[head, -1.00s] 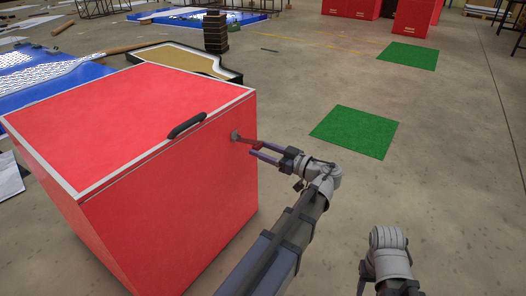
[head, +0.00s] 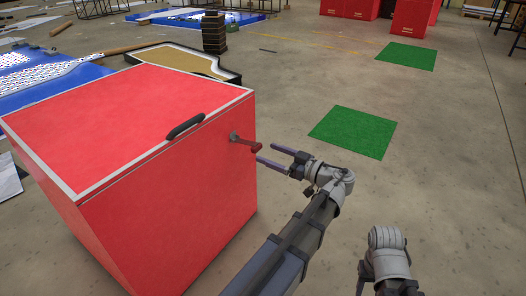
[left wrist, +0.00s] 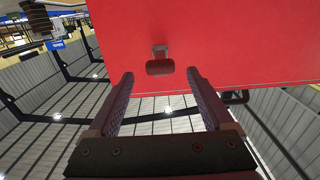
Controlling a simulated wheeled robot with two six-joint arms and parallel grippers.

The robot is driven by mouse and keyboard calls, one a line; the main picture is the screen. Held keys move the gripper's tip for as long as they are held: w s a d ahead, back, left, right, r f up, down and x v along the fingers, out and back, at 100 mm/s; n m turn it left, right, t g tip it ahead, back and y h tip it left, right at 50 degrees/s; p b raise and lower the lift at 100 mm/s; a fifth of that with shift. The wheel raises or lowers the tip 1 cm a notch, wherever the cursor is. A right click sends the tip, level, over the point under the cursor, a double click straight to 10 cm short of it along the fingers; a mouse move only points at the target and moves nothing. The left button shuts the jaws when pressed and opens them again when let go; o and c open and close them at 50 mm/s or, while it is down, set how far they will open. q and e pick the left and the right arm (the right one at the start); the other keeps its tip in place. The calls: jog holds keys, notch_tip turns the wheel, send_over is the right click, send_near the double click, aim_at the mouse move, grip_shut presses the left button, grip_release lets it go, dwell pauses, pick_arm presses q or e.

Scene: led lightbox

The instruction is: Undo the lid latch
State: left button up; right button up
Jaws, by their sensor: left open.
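The red box (head: 150,190) stands at the left in the head view. Its lid latch (head: 246,142), a grey mount with a short red lever, sticks out of the side near the top right corner. The latch also shows in the left wrist view (left wrist: 160,66), ahead of my fingers and roughly centred between them. My left gripper (head: 265,157) is open and empty, with its fingertips just short of the latch lever. Its two fingers also show apart in the left wrist view (left wrist: 160,80). My right gripper cannot be made out.
A dark handle (head: 186,126) sits at the lid's front edge, left of the latch; it also shows in the left wrist view (left wrist: 236,97). A green mat (head: 352,132) lies on open floor to the right. A sand-coloured tray (head: 180,60) lies behind the box.

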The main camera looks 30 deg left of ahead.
pick_arm(q)
jog(key=shift+s+d, duration=0.2)
jog(key=shift+d, duration=1.7)
jog(key=s+d+r+m+g+h+p, duration=0.1)
jog(key=s+d+m+h+p, duration=0.7)
jog(key=d+m+p, duration=0.35)
jog(key=s+d+r+m+h+p, duration=0.2)
jog(key=s+d+m+h+p, duration=0.5)
jog(key=d+m+h+p, duration=0.45)
notch_tip(320, 180, up, 36)
jog(key=a+n+y+p, duration=0.1)
jog(key=n+y+p, duration=0.1)
jog(key=p, duration=3.5)
jog(key=shift+s+y, duration=0.15)
jog(key=shift+y, duration=0.3)
